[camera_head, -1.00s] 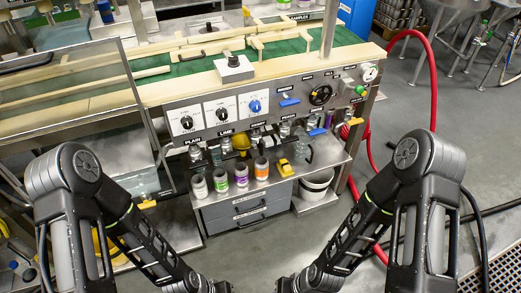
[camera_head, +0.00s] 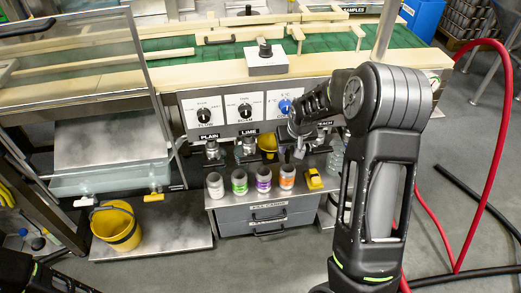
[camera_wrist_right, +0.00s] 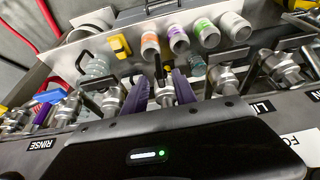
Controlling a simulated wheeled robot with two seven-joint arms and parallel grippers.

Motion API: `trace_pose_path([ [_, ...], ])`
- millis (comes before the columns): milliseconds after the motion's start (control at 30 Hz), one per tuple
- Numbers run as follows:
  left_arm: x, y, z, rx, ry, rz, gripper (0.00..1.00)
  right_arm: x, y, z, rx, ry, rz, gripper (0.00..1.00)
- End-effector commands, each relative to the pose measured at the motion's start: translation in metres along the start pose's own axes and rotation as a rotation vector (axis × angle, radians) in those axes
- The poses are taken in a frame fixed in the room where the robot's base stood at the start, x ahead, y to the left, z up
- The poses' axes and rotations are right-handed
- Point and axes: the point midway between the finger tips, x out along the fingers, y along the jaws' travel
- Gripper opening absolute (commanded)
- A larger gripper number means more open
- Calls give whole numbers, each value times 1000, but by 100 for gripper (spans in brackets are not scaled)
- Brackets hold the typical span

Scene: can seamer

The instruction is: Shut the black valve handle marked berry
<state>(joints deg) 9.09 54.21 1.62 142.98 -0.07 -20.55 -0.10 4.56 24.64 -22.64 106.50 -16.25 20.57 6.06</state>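A row of valves with black handles hangs under the panel's front edge. The label "LIME" (camera_head: 248,132) shows in the head view; the word berry is not readable in any view. My right gripper (camera_head: 299,152) is at the valves, to the right of that label. In the right wrist view its two purple fingers (camera_wrist_right: 162,90) stand apart on either side of one metal valve. That valve's black handle (camera_wrist_right: 160,68) points up the picture between the fingers; contact cannot be told. Its label is hidden by my gripper body. My left gripper is out of view.
Cans with white (camera_head: 215,186), green (camera_head: 239,182), purple (camera_head: 263,179) and orange (camera_head: 287,177) bands stand on the shelf below. A yellow object (camera_head: 314,180) lies beside them. Neighbouring valves (camera_wrist_right: 222,78) sit close on both sides. A yellow bucket (camera_head: 116,225) stands lower left.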

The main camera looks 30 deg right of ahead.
Motion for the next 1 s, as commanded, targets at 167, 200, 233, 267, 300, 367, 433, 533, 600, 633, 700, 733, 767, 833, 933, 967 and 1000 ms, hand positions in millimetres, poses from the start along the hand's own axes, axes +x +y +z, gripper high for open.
trace_pose_path([
  [167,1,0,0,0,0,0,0,-3,6,-4,5,5,8,33],
  [200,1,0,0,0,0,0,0,-3,5,-4,5,5,7,33],
  [233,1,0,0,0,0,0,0,-3,5,-4,4,5,7,33],
  [267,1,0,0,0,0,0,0,-3,5,-4,4,5,7,33],
  [300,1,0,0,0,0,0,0,-3,5,-4,4,5,7,33],
  [367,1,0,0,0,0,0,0,-3,5,-4,4,4,7,33],
  [433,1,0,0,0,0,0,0,-1,5,-3,4,4,7,33],
  [533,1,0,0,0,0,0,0,6,5,-3,4,1,7,33],
  [600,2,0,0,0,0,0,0,13,5,-3,5,2,7,33],
  [633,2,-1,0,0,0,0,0,17,5,-3,4,2,7,33],
  [700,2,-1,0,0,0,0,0,28,5,-2,5,0,7,33],
  [733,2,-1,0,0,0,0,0,32,5,-2,5,0,7,33],
  [767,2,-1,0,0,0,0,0,37,5,-2,4,1,8,33],
  [833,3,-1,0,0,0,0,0,49,5,-2,4,1,7,33],
  [933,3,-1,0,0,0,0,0,63,5,-2,3,1,7,33],
  [967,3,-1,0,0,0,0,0,66,5,-3,3,2,7,33],
  [1000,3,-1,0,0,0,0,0,69,5,-3,4,3,7,33],
])
